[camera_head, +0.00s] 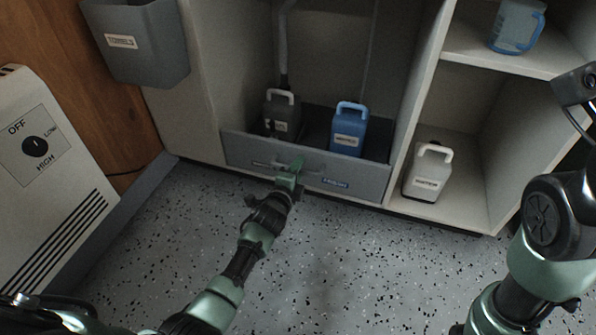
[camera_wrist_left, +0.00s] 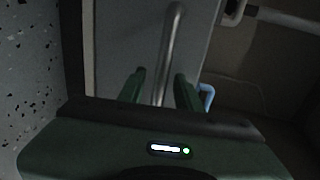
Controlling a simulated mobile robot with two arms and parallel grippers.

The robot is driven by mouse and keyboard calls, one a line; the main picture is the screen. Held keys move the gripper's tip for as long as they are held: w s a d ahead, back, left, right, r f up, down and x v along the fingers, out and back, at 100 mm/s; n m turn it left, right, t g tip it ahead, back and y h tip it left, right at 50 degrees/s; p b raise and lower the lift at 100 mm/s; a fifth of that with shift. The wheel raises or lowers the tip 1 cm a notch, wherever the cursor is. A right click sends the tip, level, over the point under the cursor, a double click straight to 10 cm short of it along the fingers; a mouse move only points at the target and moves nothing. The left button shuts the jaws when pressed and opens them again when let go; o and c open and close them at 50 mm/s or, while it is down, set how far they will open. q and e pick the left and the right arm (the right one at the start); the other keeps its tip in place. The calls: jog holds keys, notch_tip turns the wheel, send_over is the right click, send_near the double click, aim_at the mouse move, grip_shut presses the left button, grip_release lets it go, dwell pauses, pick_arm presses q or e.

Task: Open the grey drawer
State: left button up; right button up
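The grey drawer (camera_head: 362,183) sits low in the pale cabinet, its front about level with the cabinet's front edge. It has a bar handle and a small blue label. Its top is uncovered. My left gripper (camera_head: 290,168) is at the handle, left of the drawer's middle. In the left wrist view the metal handle (camera_wrist_left: 168,50) runs between the two green fingers (camera_wrist_left: 160,90), with a gap on each side, so the gripper is open around it. My right arm shows at the right edge; its fingers are not visible.
A dark jug (camera_head: 281,118) and a blue jug (camera_head: 348,130) stand within the drawer area. A white jug (camera_head: 429,172) stands in the right compartment, below a shelf with a blue measuring jug (camera_head: 517,27). A white heater (camera_head: 50,165) is at left. The speckled floor is clear.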

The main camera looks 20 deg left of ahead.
pick_arm(q)
jog(key=shift+c, duration=0.3)
grip_shut()
dwell(1.1)
